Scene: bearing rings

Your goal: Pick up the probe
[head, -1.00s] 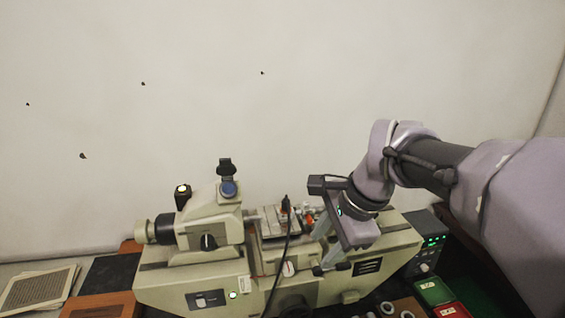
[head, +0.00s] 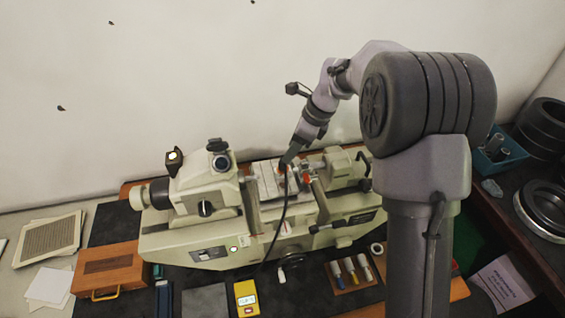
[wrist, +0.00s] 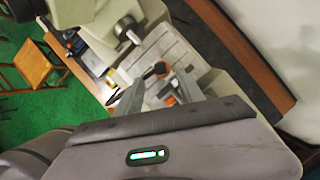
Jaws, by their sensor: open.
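The probe (head: 283,168) is a small dark piece with a black cable, on the metal stage (head: 266,180) of the beige measuring machine. My gripper (head: 289,159) is down at the stage, right by the probe's top, and hides part of it in the head view. In the wrist view my gripper (wrist: 157,88) is open, with its two grey fingers apart. A black piece that looks like the probe (wrist: 159,68) shows near and between the fingertips, beside orange parts (wrist: 169,100). I cannot tell whether the fingers touch it.
The cable (head: 275,240) runs down to a yellow meter (head: 246,297). The microscope head (head: 205,180) stands left of the stage and the tailstock (head: 338,168) right. A wooden case (head: 108,270) and several marked cylinders (head: 350,271) lie in front.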

